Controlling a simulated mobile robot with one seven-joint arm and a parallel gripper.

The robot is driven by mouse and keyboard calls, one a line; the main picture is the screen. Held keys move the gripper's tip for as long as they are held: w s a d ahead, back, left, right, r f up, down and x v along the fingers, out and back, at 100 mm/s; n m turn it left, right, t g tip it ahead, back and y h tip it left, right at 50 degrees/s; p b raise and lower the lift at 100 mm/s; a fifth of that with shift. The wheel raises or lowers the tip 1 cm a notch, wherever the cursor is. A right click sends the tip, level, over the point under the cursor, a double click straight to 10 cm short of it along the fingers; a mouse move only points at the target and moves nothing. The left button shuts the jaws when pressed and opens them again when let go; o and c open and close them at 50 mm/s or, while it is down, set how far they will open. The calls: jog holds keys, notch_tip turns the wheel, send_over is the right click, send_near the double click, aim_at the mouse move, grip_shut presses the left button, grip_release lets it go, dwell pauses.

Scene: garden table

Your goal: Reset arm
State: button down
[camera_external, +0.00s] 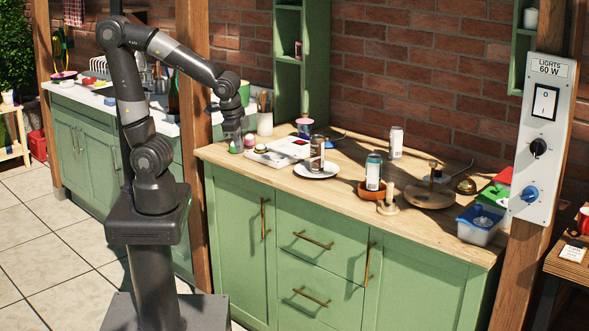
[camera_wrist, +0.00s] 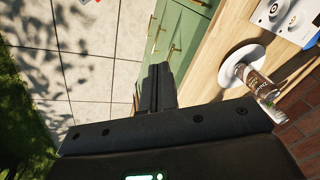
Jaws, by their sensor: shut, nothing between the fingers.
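My arm rises from its base on the left and bends over to the right. My gripper (camera_external: 236,146) points down at the left end of the wooden countertop, close to small items there; I cannot tell whether it touches any. In the wrist view my gripper (camera_wrist: 158,72) shows its two dark fingers pressed together, with nothing between them. Behind the fingers are green cabinet fronts (camera_wrist: 178,36) and floor tiles.

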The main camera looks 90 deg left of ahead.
jog(key=s+r+n+t+h, duration=0.2)
jog(key=s+r+t, duration=0.2)
jog(key=r, duration=0.4)
jog(key=shift+s+r+n, duration=0.15)
jog(key=shift+s+n, duration=0.15)
jog(key=shift+s, duration=0.05)
jog(key=shift+d, duration=0.1)
dwell(0.3)
